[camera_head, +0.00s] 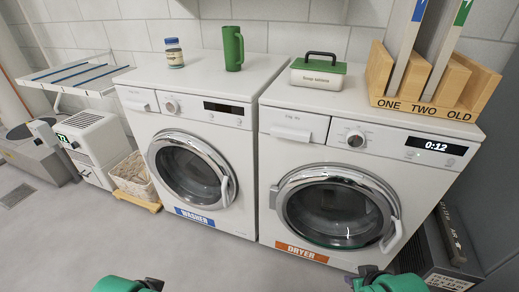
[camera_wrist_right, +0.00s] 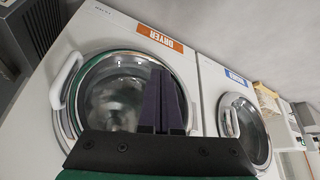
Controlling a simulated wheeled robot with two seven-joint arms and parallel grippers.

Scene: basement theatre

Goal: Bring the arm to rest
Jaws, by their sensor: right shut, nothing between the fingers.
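My right gripper (camera_wrist_right: 164,76) shows in the right wrist view. Its two dark fingers are together with nothing between them. Behind the fingers is the round door of the dryer (camera_wrist_right: 110,92), and a gap cannot be judged exactly. In the head view my right arm enters at the bottom, in front of the dryer (camera_head: 285,215); its fingertips are not visible there. A green part of my left arm shows at the bottom left edge, but its gripper fingers are out of the frame.
The washer (camera_head: 250,160) stands left of the dryer; both doors look closed. A basket (camera_head: 133,179) is at left. Floor is clear in front.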

